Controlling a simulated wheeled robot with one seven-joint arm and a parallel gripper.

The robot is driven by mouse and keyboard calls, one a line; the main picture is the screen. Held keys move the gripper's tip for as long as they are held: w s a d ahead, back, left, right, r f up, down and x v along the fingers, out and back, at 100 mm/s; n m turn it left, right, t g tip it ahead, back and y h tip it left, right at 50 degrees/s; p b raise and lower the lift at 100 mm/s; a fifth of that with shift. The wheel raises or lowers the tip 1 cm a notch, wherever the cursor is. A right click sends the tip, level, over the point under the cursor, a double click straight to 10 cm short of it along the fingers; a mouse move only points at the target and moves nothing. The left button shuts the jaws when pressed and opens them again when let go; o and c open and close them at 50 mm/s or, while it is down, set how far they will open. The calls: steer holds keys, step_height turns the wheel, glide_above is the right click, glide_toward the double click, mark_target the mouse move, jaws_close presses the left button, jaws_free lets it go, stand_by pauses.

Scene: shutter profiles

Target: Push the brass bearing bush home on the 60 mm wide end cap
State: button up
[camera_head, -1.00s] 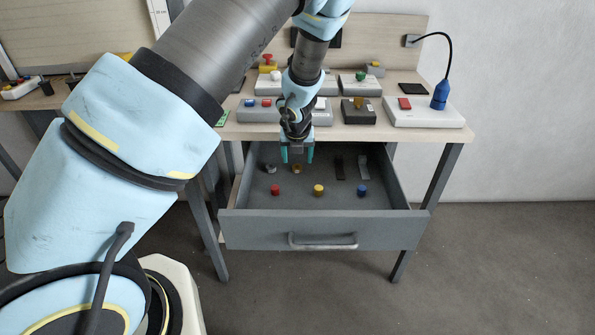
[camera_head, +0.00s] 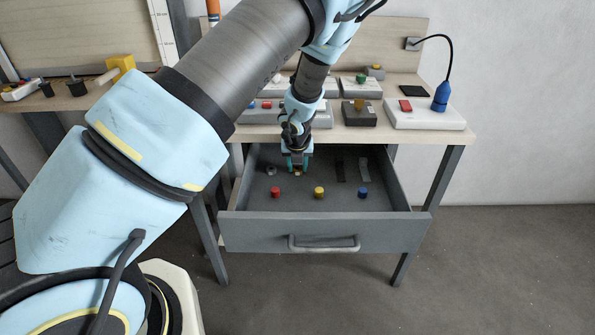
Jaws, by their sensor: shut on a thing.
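My gripper (camera_head: 298,163) is down inside the open grey drawer (camera_head: 250,231), its fingers shut on a small brass-coloured piece, which I take for the brass bearing bush (camera_head: 298,173). The bush shows just below the fingertips, near the drawer's floor; I cannot tell whether it touches the floor. Blocks with coloured tops stand on the bench above, among them a dark block (camera_head: 358,119) with a brass-coloured top. I cannot tell which thing, if any, is the 60 mm wide end cap. My arm hides part of the bench.
The drawer also holds a silvery ring (camera_head: 271,170), red (camera_head: 275,191), yellow (camera_head: 319,192) and blue (camera_head: 363,192) knobs, and two dark strips (camera_head: 341,168). A white block (camera_head: 430,117) and a blue lamp-like tool (camera_head: 440,96) stand at the bench's right.

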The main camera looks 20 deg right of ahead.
jaws_close()
steer(key=shift+r, duration=0.1)
